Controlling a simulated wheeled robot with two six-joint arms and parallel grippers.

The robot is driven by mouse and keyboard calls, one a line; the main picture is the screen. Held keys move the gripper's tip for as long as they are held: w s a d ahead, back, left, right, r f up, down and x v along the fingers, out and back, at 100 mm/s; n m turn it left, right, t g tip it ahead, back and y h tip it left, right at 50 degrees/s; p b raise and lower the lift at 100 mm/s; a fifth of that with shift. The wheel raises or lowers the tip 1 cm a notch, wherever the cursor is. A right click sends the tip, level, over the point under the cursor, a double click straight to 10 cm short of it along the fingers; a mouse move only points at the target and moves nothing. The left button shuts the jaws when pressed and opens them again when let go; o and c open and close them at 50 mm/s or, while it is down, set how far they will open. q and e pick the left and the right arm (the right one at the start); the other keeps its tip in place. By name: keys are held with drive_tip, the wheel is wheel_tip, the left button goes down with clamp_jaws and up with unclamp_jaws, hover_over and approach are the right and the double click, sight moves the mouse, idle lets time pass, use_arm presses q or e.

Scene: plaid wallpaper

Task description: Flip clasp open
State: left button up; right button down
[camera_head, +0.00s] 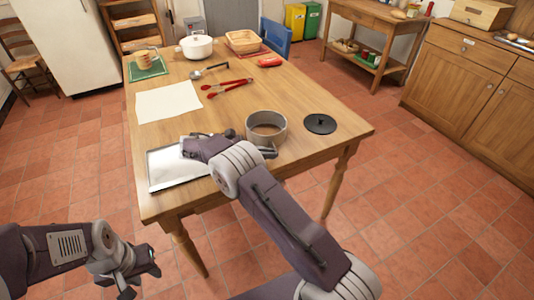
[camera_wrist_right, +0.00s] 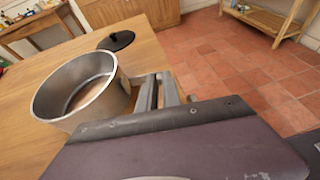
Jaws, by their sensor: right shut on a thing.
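A round grey metal pan ring (camera_head: 266,128) stands on the wooden table near its front edge; it also shows in the right wrist view (camera_wrist_right: 75,90). My right gripper (camera_head: 268,152) is at the near side of the ring, with its fingers (camera_wrist_right: 160,92) right beside the wall. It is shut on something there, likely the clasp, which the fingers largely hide. The lever's exact angle cannot be made out. My left gripper (camera_head: 140,276) is open and empty, low in front of the table at the left.
A dark round lid (camera_head: 320,124) lies right of the ring. A shiny metal tray (camera_head: 176,168) lies to the left, partly under my right wrist. White paper (camera_head: 168,101), red tongs (camera_head: 227,88), a ladle (camera_head: 208,71) and a white pot (camera_head: 196,46) are farther back.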

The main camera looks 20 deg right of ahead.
idle(0.8)
drive_tip(key=c, duration=1.5)
unclamp_jaws()
drive_tip(key=p+v, duration=0.2)
drive_tip(key=v, duration=0.6)
drive_tip(key=shift+w+a, duration=0.1)
drive_tip(key=shift+a+r, duration=0.15)
drive_tip(key=shift+a, duration=0.25)
